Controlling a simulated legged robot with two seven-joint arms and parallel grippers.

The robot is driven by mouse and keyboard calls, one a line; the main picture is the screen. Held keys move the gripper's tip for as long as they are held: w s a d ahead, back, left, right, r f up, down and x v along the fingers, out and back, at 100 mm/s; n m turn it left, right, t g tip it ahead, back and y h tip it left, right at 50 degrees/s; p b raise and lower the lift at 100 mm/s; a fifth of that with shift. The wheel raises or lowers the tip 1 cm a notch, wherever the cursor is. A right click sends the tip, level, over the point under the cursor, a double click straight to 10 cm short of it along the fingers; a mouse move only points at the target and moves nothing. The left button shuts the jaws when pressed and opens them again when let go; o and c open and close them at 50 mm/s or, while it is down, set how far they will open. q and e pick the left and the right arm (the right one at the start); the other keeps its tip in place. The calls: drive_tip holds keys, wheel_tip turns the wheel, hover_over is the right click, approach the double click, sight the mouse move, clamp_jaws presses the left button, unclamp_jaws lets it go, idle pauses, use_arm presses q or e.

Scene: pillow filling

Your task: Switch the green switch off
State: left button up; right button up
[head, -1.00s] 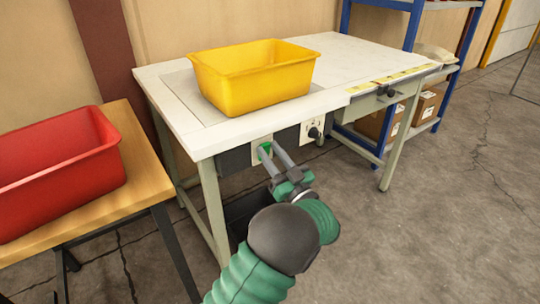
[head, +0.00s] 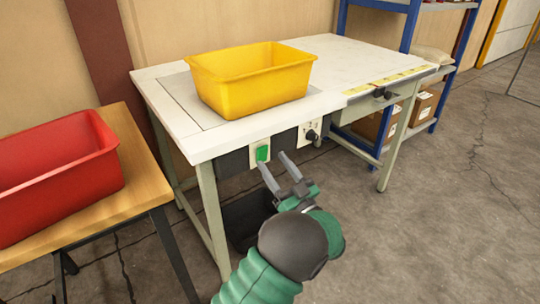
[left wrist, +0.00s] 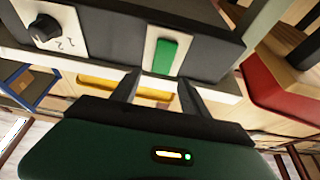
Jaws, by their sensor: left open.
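The green switch (head: 262,153) sits on a pale plate on the dark front panel under the white table's edge. It also shows in the left wrist view (left wrist: 166,57), where it is a plain green rectangle. I cannot tell from the pictures whether it is on or off. My left gripper (head: 272,164) is open and empty, just below and in front of the switch, apart from it. Its two fingers also show in the left wrist view (left wrist: 157,88). My right gripper is not in view.
A black dial (head: 311,135) is on a plate right of the switch. A yellow bin (head: 250,85) stands on the white table (head: 350,62). A red bin (head: 60,180) stands on a wooden table (head: 137,180) at left. A blue shelf (head: 413,30) stands behind. Floor at right is clear.

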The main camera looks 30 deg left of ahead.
use_arm(q)
drive_tip(key=p+v, duration=0.3)
drive_tip(key=v, duration=1.1)
drive_tip(key=shift+a, duration=0.1)
drive_tip(key=w+f+m+t+h, duration=0.3)
drive_tip(key=w+m+t+h, duration=0.25)
drive_tip(key=w+h, duration=0.6)
drive_tip(key=s+d+f+m+g+h, duration=0.2)
drive_tip(key=s+f+m+h, duration=0.1)
drive_tip(key=s+h, duration=0.25)
drive_tip(key=s+d+f+m+g+h, duration=0.2)
drive_tip(key=s+f+m+g+h, duration=0.15)
drive_tip(key=s, duration=0.25)
drive_tip(key=s+a+f+m+g, duration=0.1)
drive_tip(key=s+g, duration=0.2)
drive_tip(key=s, duration=0.6)
drive_tip(key=s+a+f+m+g, duration=0.1)
drive_tip(key=s+a+f+g, duration=0.15)
drive_tip(key=s, duration=0.75)
wheel_tip(320, 180, up, 36)
drive_tip(key=d+p, duration=0.1)
drive_tip(key=p, duration=3.4)
drive_tip(key=shift+w, duration=0.5)
